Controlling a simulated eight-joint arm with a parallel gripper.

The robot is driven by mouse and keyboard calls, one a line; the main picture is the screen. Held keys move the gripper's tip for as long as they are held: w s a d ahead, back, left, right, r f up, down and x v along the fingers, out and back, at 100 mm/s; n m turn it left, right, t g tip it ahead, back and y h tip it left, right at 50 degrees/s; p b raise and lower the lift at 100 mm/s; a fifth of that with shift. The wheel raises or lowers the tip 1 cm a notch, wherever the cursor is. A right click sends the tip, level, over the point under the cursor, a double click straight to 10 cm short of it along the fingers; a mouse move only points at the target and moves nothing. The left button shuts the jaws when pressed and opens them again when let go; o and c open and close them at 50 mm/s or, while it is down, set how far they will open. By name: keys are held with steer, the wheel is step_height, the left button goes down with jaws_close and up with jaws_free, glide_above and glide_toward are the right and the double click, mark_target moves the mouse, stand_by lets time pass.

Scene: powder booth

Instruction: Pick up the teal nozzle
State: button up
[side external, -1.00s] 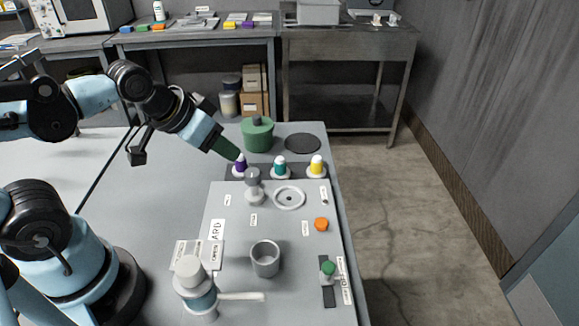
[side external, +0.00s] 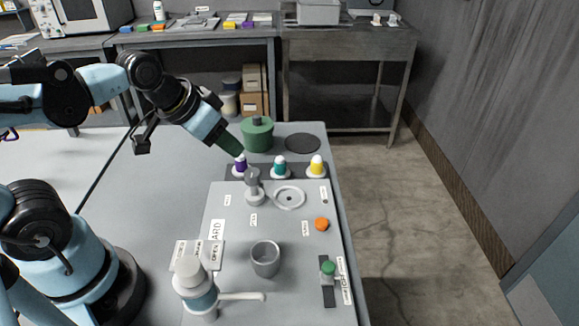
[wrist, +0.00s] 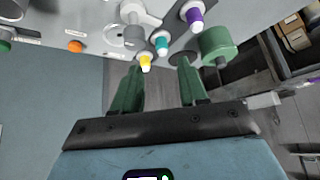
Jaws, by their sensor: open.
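The teal nozzle (side external: 280,168) stands upright on a white base in a dark rack, between the purple nozzle (side external: 240,165) and the yellow nozzle (side external: 316,167). My gripper (side external: 236,152) is above the purple nozzle, up and left of the teal one, and its fingers overlap in this view. In the wrist view my gripper (wrist: 160,80) has its two green fingers apart with nothing between them. There the teal nozzle (wrist: 162,42) lies beyond the fingertips, with the yellow nozzle (wrist: 145,63) nearer and the purple nozzle (wrist: 194,15) farther right.
A green lidded pot (side external: 257,135) stands just behind the rack, close to my gripper, beside a dark disc (side external: 302,143). In front are a grey post (side external: 253,187), a ring plate (side external: 289,198), a grey cup (side external: 265,259) and an orange knob (side external: 321,224).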

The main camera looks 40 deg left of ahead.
mark_target(277, 159)
steer(key=w+a+f+m+g+h, duration=0.1)
steer(key=w+m+g+h, duration=0.15)
steer(key=w+m, duration=0.45)
steer(key=shift+w+d+f+n+y, duration=0.1)
steer(key=shift+w+d+f+n, duration=0.2)
steer(key=shift+w+f, duration=1.15)
steer(key=shift+w+d+f+n+y, duration=0.2)
steer(key=shift+w+f+n, duration=0.3)
steer(key=shift+f, duration=1.8)
steer(key=shift+w+d+f+n+y, duration=0.1)
steer(key=shift+w+d+f+n, duration=0.2)
steer(key=shift+w+f, duration=1.15)
steer(key=shift+s+f, duration=0.4)
steer(key=shift+c, duration=0.3)
jaws_close()
